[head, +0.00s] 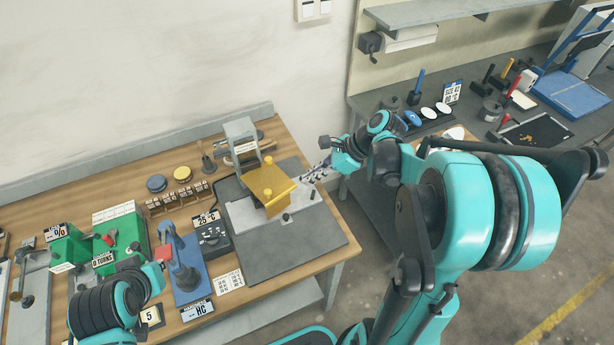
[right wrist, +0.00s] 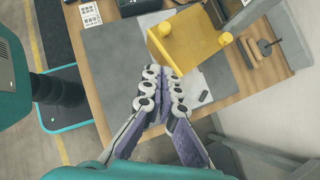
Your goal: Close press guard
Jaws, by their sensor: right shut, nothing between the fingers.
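The press (head: 241,140) stands on a grey plate on the wooden bench, with a yellow guard (head: 268,187) at its front. The guard is a tilted yellow panel with yellow knobs; it also shows in the right wrist view (right wrist: 188,45). My right gripper (head: 320,171) is shut and empty, just right of the guard. In the right wrist view its fingertips (right wrist: 166,76) are close to the guard's lower edge; I cannot tell whether they touch. My left arm shows at the lower left, but its gripper's finger state is unclear.
A grey mat (head: 290,245) lies in front of the press. A blue hand device (head: 187,270), a dark control box (head: 213,237) and green fixtures (head: 125,235) stand to the left. A second bench (head: 480,75) with tools is at the right, beyond a gap.

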